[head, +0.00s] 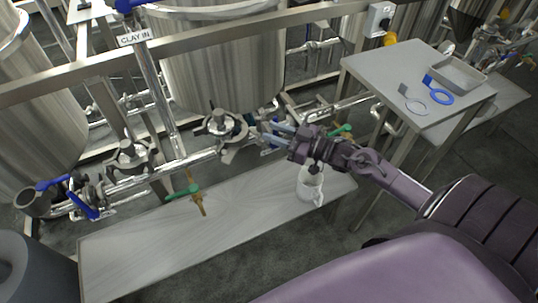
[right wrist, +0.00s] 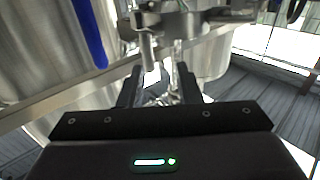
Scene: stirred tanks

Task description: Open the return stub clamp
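A metal clamp (head: 221,123) with a knob on top sits on the pipework below the middle tank. A second similar clamp (head: 131,155) sits further left. I cannot tell from any label which is the return stub clamp. My right gripper (head: 268,134) is just right of the nearer clamp, with its fingers pointing left at the pipework. In the right wrist view my right gripper (right wrist: 159,88) has its fingers spread, with metal fittings (right wrist: 150,50) showing beyond and between them. Contact cannot be made out. My left gripper is not in view.
A grey bench (head: 240,218) runs below, with a white mug (head: 311,184) under my right arm. Green-handled valves (head: 183,191) and a blue-handled valve (head: 82,205) stick out. A side table (head: 400,70) holds a blue ring tool (head: 438,92) and a metal tray (head: 459,73).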

